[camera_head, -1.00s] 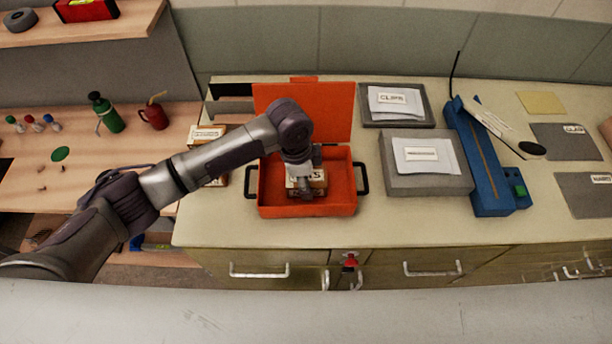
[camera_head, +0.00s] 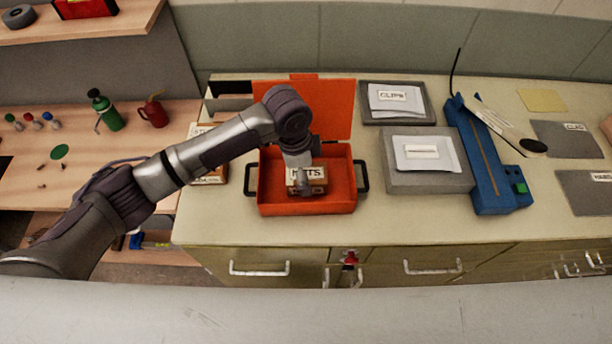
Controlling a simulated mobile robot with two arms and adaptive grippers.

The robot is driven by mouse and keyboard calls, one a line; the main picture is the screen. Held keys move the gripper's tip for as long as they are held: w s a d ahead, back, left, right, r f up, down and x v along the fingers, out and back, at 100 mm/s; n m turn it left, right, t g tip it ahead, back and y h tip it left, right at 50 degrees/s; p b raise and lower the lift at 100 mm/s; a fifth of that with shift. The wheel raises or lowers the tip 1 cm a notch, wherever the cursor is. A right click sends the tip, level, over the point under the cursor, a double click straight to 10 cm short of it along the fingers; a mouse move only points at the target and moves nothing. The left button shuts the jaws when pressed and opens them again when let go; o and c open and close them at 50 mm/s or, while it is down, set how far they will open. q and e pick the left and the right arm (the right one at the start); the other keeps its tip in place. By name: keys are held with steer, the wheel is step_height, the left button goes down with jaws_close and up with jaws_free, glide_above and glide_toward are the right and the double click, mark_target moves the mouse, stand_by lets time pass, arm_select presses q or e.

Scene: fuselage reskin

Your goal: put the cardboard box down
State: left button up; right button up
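A small brown cardboard box (camera_head: 318,174) with a white label is inside the open orange toolbox (camera_head: 340,208), near the middle of its tray. My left gripper (camera_head: 301,184) reaches down into the toolbox from above. One finger shows in front of the box and covers part of its label; the other finger is hidden. I cannot tell whether the fingers press on the box, or whether the box rests fully on the toolbox floor. My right gripper is not in view.
The toolbox lid stands open behind the tray. Grey cases (camera_head: 428,183) and a blue tool (camera_head: 480,160) lie to the right on the counter (camera_head: 400,222). Another small box (camera_head: 212,176) is partly hidden behind my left arm. The counter's front strip is clear.

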arm_select(q)
steer(key=r, duration=0.3)
steer(key=a+r+b, duration=0.1)
steer(key=r, duration=0.5)
steer(key=shift+a+r, duration=0.25)
steer(key=shift+r, duration=0.1)
stand_by(0.6)
